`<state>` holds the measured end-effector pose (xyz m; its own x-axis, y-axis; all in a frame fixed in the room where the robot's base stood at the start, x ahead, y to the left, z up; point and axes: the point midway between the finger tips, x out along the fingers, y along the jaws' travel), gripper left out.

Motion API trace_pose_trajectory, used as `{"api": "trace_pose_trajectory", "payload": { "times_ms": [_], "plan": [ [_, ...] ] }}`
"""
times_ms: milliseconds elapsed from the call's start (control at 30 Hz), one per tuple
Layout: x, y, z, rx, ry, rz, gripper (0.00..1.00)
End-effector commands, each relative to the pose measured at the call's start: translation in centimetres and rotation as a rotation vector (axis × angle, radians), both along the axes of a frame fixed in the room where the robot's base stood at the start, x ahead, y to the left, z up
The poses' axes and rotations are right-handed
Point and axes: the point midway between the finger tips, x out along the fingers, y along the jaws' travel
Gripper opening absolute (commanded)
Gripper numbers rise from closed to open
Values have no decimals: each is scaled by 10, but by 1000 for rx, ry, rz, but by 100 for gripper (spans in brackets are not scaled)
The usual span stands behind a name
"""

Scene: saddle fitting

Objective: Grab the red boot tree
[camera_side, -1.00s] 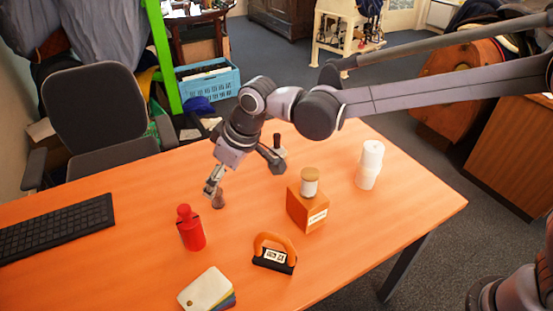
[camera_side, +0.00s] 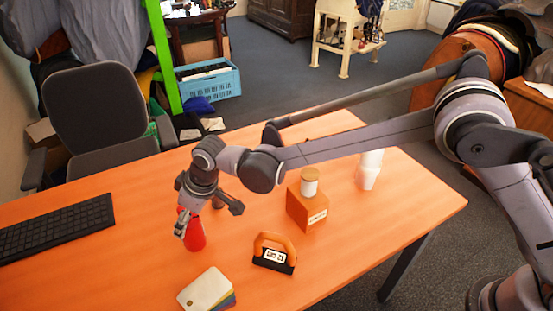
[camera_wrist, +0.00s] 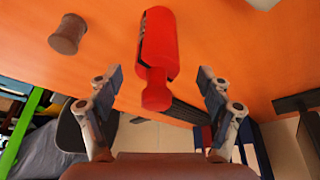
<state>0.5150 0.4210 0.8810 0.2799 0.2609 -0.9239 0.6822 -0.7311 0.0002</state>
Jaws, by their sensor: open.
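The red boot tree (camera_side: 197,238) stands on the orange table in the side view, partly hidden behind my gripper. It has a wide body and a narrower neck with a knob. My gripper (camera_side: 180,230) is at its upper left side, pointing down. In the wrist view the red boot tree (camera_wrist: 157,45) lies between the lines of the two open fingers of my gripper (camera_wrist: 157,82), with a gap on both sides. Nothing is held. I cannot tell how far the fingertips are from it in depth.
A small brown spool (camera_wrist: 68,34) stands close by. To the right are an orange box (camera_side: 305,212) with a jar (camera_side: 309,184) on top, an orange-handled block (camera_side: 274,256) and white cups (camera_side: 368,174). Colour swatches (camera_side: 206,289) lie in front, a keyboard (camera_side: 58,226) at left.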

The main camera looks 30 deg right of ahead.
Motion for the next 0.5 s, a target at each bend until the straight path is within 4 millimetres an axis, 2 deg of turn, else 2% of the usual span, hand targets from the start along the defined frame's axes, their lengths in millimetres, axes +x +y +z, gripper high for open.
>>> {"api": "trace_pose_trajectory", "payload": {
  "times_ms": [300,500],
  "plan": [
    [13,8,-36,0,0,-1,79],
    [15,9,-42,0,0,-1,79]
  ]
}}
